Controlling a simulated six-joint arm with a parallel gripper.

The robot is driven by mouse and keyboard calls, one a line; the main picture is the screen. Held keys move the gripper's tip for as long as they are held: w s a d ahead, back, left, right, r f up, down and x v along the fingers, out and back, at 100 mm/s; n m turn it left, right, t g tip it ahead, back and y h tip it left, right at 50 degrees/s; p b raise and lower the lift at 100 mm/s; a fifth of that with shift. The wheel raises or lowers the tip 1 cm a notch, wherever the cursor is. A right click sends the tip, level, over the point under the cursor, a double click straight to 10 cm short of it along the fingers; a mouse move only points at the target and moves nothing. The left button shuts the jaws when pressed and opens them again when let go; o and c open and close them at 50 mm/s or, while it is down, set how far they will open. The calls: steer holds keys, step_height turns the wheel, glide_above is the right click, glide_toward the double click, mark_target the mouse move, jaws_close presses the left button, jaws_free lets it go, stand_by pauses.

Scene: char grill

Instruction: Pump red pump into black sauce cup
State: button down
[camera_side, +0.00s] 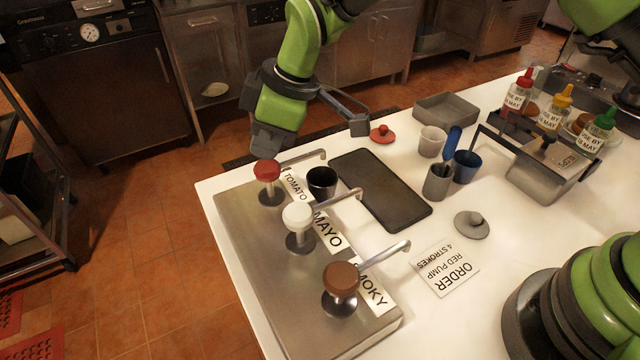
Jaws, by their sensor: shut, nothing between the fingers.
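The red pump (267,171) stands upright at the far end of the steel pump station, beside a TOMATO label. Its spout points right. The black sauce cup (322,181) stands upright under the end of that spout; whether it is exactly centred cannot be told. My gripper (358,127) is shut and empty, in the air to the right of and above the red pump. My wrist overlaps the view just above the red pump head; whether it touches cannot be told. The order card (444,270) reads "RED PUMP 4 STROKES".
A white pump (298,216) and a brown pump (341,279) stand along the steel station (245,225). A dark tray (380,188) lies right of the cup.

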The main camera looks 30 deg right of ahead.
mark_target(267, 165)
steer(key=shift+f, duration=1.65)
steer(key=shift+r, duration=1.8)
steer(key=shift+f, duration=0.15)
